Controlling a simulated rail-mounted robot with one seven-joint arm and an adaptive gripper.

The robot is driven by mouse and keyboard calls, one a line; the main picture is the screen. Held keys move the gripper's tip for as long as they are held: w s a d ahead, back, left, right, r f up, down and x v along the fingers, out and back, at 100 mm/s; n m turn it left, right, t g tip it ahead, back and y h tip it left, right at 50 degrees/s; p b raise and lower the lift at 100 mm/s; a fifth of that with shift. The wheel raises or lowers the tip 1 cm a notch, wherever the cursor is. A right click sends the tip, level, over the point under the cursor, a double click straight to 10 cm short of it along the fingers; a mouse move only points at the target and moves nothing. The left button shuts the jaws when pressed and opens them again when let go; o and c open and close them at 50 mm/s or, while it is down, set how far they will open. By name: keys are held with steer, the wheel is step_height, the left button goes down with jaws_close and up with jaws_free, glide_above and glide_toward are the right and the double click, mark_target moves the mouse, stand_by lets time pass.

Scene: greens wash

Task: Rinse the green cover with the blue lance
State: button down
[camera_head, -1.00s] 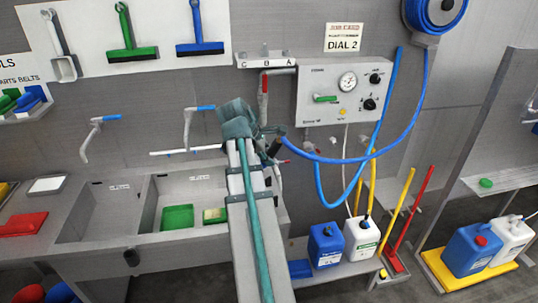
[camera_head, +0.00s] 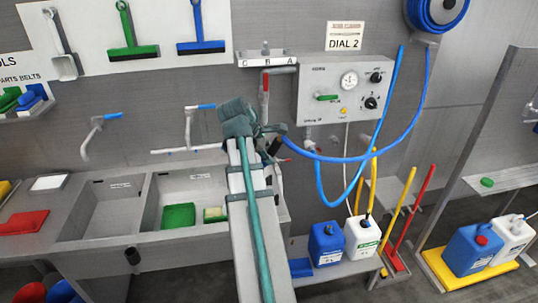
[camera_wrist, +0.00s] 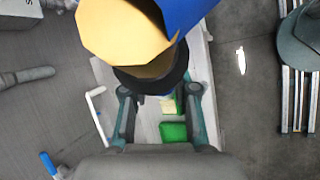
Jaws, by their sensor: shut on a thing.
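The green cover (camera_head: 178,216) lies in the right-hand basin of the sink, and it also shows in the wrist view (camera_wrist: 174,132). My gripper (camera_head: 264,134) is above the right part of this basin, up and to the right of the cover. In the wrist view my gripper (camera_wrist: 160,98) is shut on the blue lance (camera_wrist: 190,12), whose large yellow and blue end and black collar fill the top middle. The blue hose (camera_head: 345,160) runs from near my gripper toward the wall. My arm hides most of the lance in the head view.
A pale yellow-green block (camera_head: 215,214) lies right of the cover in the same basin. The left basin (camera_head: 108,208) looks empty. Blue-handled taps (camera_head: 190,125) stand behind the sink. A wall panel (camera_head: 340,90) with a gauge and knobs is to the right. Canisters (camera_head: 326,244) stand lower right.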

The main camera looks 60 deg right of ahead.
steer(key=w+a, duration=0.8)
steer(key=a, duration=0.1)
steer(key=shift+w, duration=0.4)
stand_by(1.6)
steer(key=shift+d, duration=0.1)
stand_by(0.6)
steer(key=c, duration=1.6)
jaws_free()
